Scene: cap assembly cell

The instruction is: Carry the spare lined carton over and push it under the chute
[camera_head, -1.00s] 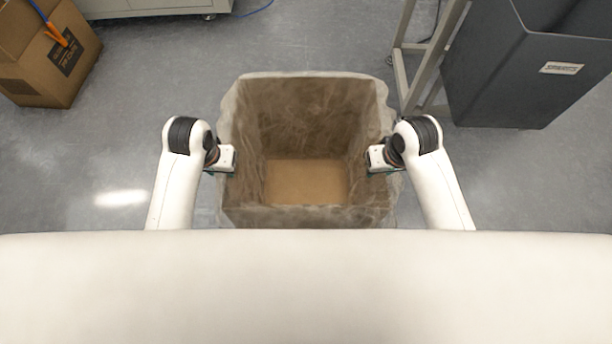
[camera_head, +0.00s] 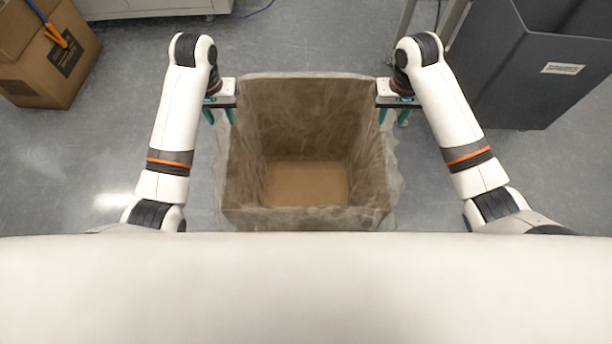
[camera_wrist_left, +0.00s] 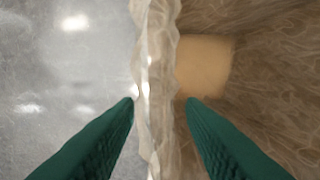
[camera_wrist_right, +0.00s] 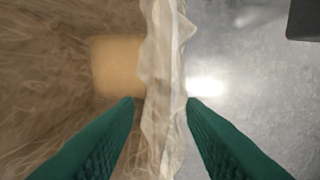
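The lined carton (camera_head: 310,118) stands open in front of me on the floor, with a translucent crumpled liner over its walls and a bare cardboard patch at the bottom. My left gripper (camera_head: 220,116) is at its left wall and my right gripper (camera_head: 393,116) at its right wall, both toward the far end. In the left wrist view the green fingers (camera_wrist_left: 160,102) are apart, one on each side of the liner-covered wall (camera_wrist_left: 155,60). The right wrist view shows the same, with parted fingers (camera_wrist_right: 160,102) astride the wall (camera_wrist_right: 163,70). The chute cannot be identified.
A dark grey bin (camera_head: 490,80) with a label stands at the right, beside a metal frame (camera_head: 455,20). A closed cardboard box (camera_head: 45,75) is at the far left. A pale cabinet (camera_head: 150,6) is at the top. Floor left of the carton is clear.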

